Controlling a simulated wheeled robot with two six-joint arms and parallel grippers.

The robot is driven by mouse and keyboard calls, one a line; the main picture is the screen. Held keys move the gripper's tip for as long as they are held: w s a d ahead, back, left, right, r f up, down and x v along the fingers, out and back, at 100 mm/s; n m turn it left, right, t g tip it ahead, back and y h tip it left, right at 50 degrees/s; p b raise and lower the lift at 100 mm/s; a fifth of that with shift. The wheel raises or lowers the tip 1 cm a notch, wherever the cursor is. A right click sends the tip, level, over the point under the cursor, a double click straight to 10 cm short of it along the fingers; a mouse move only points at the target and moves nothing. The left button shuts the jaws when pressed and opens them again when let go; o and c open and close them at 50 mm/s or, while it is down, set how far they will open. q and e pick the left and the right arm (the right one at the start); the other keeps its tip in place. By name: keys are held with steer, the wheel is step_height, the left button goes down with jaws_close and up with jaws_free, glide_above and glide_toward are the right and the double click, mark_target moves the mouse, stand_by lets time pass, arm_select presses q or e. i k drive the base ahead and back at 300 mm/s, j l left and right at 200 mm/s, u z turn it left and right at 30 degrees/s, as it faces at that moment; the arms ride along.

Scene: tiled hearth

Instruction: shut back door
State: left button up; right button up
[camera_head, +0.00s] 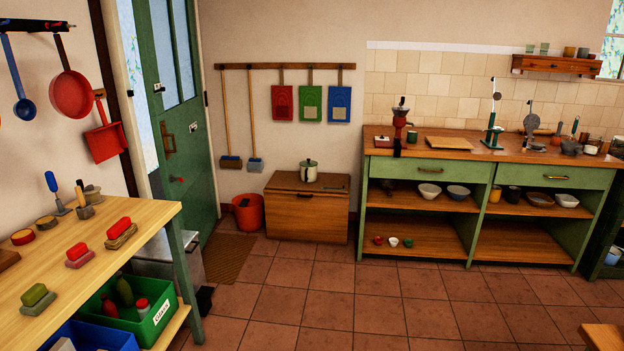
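The back door (188,150) is a green door with glass panes in its upper part, at the upper left of the head view. It stands partly open: a bright strip of outdoors (143,95) shows between its left edge and the dark door post. A brown handle (168,145) sits near the door's left edge, with a small red item below it. The door's lower left part is hidden behind the workbench. Neither of my grippers is in view.
A wooden workbench (90,245) with brushes stands at the front left, near the door. A brown mat (228,257), a red bucket (248,213) and a wooden chest (308,208) are right of the door. The tiled floor (345,300) in the middle is clear.

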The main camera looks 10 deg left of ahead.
mark_target(165, 30)
steer(key=i+u, duration=0.25)
steer(key=i, duration=0.75)
steer(key=i+l+u, duration=0.2)
steer(key=i, duration=0.85)
